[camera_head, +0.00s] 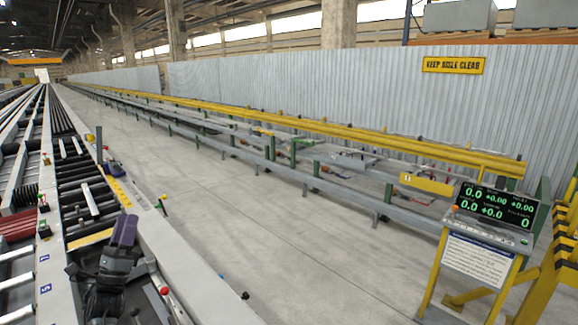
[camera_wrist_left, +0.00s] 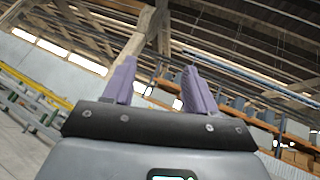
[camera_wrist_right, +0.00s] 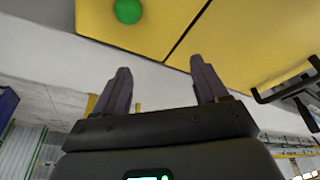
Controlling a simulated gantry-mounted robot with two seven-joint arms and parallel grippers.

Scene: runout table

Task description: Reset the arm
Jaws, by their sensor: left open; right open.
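My left gripper (camera_head: 124,231) shows low at the left in the head view, with purple fingers pointing up over the runout table's edge. In the left wrist view my left gripper (camera_wrist_left: 158,80) has its fingers apart with nothing between them, against the roof and wall. In the right wrist view my right gripper (camera_wrist_right: 164,82) is open and empty. Its fingers point toward a yellow panel (camera_wrist_right: 235,35) with a green button (camera_wrist_right: 127,11). I cannot make out the right gripper in the head view.
The runout table (camera_head: 185,245) runs away at the left. A grey floor aisle (camera_head: 235,210) lies clear beside it. A long rack with yellow rails (camera_head: 370,143) stands beyond. A display console (camera_head: 495,207) and yellow steps (camera_head: 555,255) stand at the right.

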